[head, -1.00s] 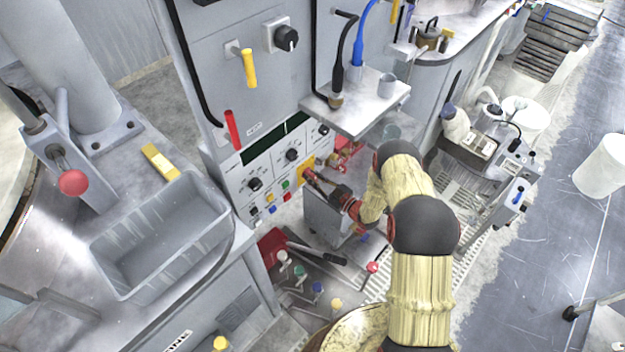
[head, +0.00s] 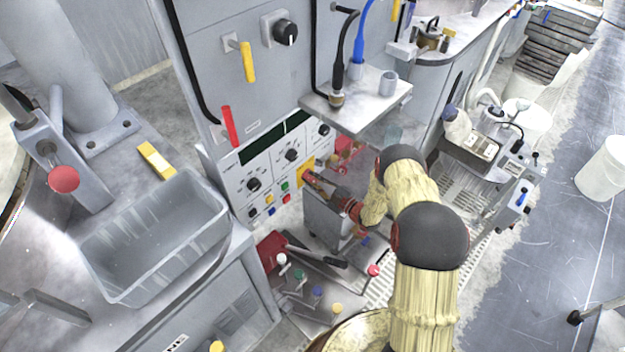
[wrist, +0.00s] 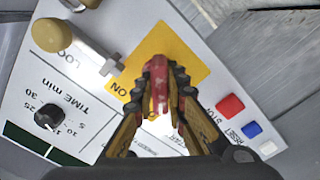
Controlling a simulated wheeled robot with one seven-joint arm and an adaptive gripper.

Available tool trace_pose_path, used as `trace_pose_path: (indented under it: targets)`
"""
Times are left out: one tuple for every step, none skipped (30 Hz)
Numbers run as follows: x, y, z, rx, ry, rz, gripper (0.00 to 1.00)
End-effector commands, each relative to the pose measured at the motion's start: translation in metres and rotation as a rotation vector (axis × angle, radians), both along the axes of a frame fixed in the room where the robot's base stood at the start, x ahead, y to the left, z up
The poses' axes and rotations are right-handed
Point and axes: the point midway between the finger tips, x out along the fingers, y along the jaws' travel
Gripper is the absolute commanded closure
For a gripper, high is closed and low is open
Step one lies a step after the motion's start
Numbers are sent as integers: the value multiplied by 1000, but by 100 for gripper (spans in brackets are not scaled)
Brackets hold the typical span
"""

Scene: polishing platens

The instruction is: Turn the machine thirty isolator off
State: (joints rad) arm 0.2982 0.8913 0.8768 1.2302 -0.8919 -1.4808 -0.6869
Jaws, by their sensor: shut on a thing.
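The isolator has a yellow plate (wrist: 187,55) with the word ON printed near its lower left corner in the wrist view. Its red handle (wrist: 158,88) stands in front of the plate. My gripper (wrist: 158,100) is shut on the red handle, with a dark finger on each side of it. The fingers hide the handle's base and part of the plate. In the head view the yellow plate (head: 306,168) is at the lower right of the grey control panel, and my gripper (head: 309,177) reaches it from the right.
Red (wrist: 230,104) and blue (wrist: 251,129) buttons lie right of the plate in the wrist view. A lever with a beige knob (wrist: 51,35) and a black timer knob (wrist: 47,117) are left. A shelf (head: 365,108) juts out above my gripper. A grey bin (head: 155,245) stands left.

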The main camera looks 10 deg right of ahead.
Motion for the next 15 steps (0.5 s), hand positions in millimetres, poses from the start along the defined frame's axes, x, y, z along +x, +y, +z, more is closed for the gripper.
trace_pose_path:
  targets:
    - [0, 0, 0, -2, -2, 0, 100]
    - [0, 0, 0, -3, -2, 0, 100]
    - [0, 0, 0, -3, -2, 0, 100]
    - [0, 0, 0, -4, -2, 1, 100]
    - [0, 0, 0, -4, -2, 1, 100]
    - [0, 0, 0, -4, -2, 1, 100]
    - [0, 0, 0, -4, -2, 1, 100]
    - [0, 0, 0, -4, -2, 1, 100]
    - [0, 0, 0, -4, -2, 1, 100]
    - [0, 0, 0, -4, -2, 1, 100]
    - [0, 0, 0, -3, -1, 1, 86]
    - [0, 0, 0, -3, -1, 1, 84]
    - [0, 0, 0, -3, -1, 1, 82]
    - [0, 0, 0, -3, -1, 1, 80]
    - [0, 0, 0, -3, -1, 1, 78]
